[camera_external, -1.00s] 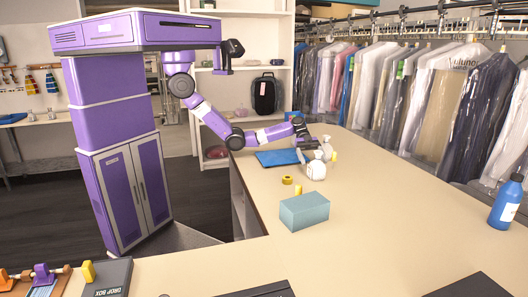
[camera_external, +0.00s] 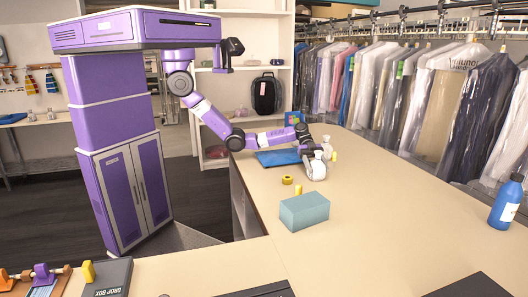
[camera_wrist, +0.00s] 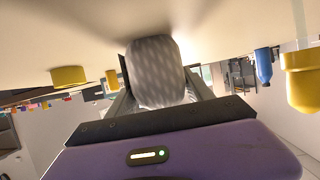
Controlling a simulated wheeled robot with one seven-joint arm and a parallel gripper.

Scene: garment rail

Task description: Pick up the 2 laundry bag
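A rounded white laundry bag (camera_external: 316,170) stands on the counter in the external view, beside the fingers of my gripper (camera_external: 309,153). A second whitish item (camera_external: 327,147) stands just behind it. In the wrist view, a pale, patterned bag (camera_wrist: 157,70) fills the space between the fingers of my gripper (camera_wrist: 158,88). The fingers are spread to either side of the bag, and it hides their tips. I cannot tell whether they press on it. No number 2 is readable on the bag.
A teal box (camera_external: 304,211), a yellow tape roll (camera_external: 287,180) and a small yellow piece (camera_external: 298,190) are nearer on the counter (camera_external: 370,220). A blue folded cloth (camera_external: 278,157) lies left of my gripper. Bagged garments hang behind. The counter's right middle is clear.

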